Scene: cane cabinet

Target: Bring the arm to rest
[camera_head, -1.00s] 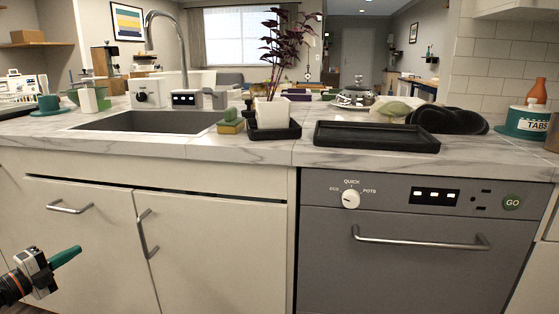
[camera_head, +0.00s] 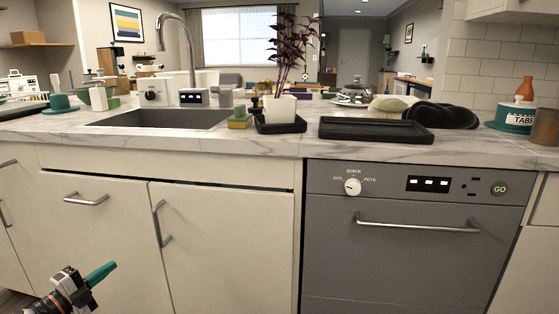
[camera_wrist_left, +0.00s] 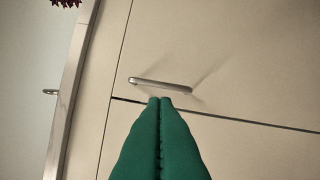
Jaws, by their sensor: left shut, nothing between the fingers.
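My left gripper (camera_head: 102,272) shows at the lower left of the head view, with green fingers pointing up and to the right. It is in front of the white under-sink cabinet (camera_head: 98,245), below a door handle (camera_head: 86,199). In the left wrist view the green fingers (camera_wrist_left: 160,101) lie shut against each other with nothing between them. A metal handle (camera_wrist_left: 160,83) shows just beyond their tips; I cannot tell how far off it is. My right gripper is in neither view.
A second handle (camera_head: 161,223) sits on the right cabinet door. The grey dishwasher (camera_head: 400,265) is closed, with a bar handle (camera_head: 417,224). Above are the sink (camera_head: 165,119), a black tray (camera_head: 375,130) and a potted plant (camera_head: 280,107) on the marble counter. The space before the dishwasher looks clear.

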